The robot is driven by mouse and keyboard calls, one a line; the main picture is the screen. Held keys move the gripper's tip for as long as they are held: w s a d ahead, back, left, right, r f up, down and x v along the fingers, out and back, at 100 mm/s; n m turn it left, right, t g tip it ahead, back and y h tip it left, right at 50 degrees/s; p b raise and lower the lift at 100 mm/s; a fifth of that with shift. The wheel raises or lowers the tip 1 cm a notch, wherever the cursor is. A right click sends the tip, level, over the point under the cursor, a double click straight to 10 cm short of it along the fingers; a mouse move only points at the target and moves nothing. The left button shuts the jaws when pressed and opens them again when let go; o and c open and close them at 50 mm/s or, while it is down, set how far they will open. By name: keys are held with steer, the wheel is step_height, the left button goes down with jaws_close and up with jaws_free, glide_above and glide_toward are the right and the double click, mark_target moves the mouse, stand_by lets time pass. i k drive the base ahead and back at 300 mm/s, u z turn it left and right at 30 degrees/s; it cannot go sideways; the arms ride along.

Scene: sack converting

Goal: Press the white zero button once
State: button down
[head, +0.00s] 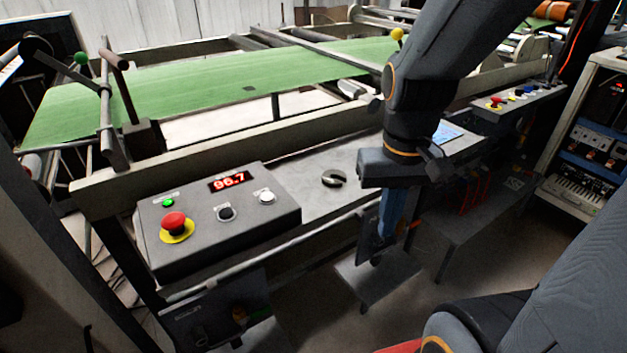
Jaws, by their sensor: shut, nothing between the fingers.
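The white button (267,197) sits at the right side of the sloped grey control box (275,223), under a small label too small to read. The box's red display (229,181) reads 96.7. My gripper (376,260) hangs pointing down to the right of the box, in front of the bench edge. It is shut and empty, and well apart from the white button.
A black button (226,213), a green lit button (168,203) and a red mushroom button (174,222) on a yellow ring share the box. A dark round object (334,179) lies on the bench right of it. A green belt (220,82) runs behind.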

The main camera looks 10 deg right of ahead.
mark_target(266, 197)
steer(key=z, duration=1.5)
steer(key=k, duration=0.7)
steer(key=u, duration=1.55)
